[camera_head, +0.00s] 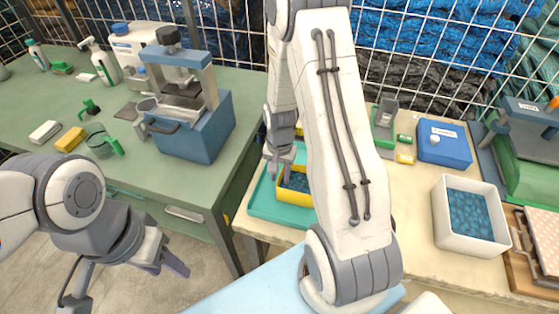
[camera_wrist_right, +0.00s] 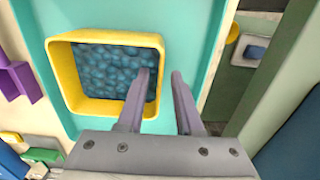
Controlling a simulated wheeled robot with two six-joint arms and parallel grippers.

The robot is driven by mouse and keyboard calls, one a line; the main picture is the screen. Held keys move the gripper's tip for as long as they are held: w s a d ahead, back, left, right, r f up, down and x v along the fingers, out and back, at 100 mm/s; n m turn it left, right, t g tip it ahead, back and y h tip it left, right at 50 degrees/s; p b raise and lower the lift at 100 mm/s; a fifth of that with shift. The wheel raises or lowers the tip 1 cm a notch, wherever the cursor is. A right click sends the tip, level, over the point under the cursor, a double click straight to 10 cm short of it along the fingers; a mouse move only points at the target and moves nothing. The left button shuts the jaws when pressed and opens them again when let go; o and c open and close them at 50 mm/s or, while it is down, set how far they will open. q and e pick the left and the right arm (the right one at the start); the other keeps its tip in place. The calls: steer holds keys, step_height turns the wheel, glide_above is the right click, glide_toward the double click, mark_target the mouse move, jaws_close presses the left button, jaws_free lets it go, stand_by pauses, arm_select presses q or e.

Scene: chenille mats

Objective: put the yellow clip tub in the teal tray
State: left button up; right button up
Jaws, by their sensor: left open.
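The yellow clip tub (camera_head: 296,197) holds dark blue pieces. It sits inside the teal tray (camera_head: 262,205), partly hidden behind my right arm. In the right wrist view the yellow tub (camera_wrist_right: 75,98) is upright on the teal tray's floor (camera_wrist_right: 190,50). My right gripper (camera_wrist_right: 161,75) is open over the tub's side wall, one finger over the inside and one outside. In the head view my right gripper (camera_head: 284,172) is low at the tub's left part. My left gripper (camera_head: 170,267) is open and empty, left of the tray, above the floor.
A white tub (camera_head: 449,234) of blue pieces and a blue box (camera_head: 444,158) stand to the right. The green bench (camera_head: 190,190) at left carries a blue press (camera_head: 190,130); a gap separates it from the cream table (camera_head: 410,215). Purple blocks (camera_wrist_right: 18,80) lie beside the tray.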

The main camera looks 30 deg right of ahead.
step_height(320, 180, up, 9)
steer(key=shift+r+b, duration=0.15)
steer(key=shift+b, duration=0.25)
steer(key=s+a+r+n, duration=0.2)
steer(key=a+r+n, duration=0.2)
steer(key=a, duration=0.4)
steer(key=s+a+r+n, duration=0.2)
steer(key=s+a+n, duration=0.4)
steer(key=s+a, duration=0.1)
steer(key=s+a+r+n+y, duration=0.1)
steer(key=s+a+r+n, duration=0.2)
steer(key=s+a+n, duration=0.4)
steer(key=s, duration=0.3)
steer(key=shift+a+r, duration=0.35)
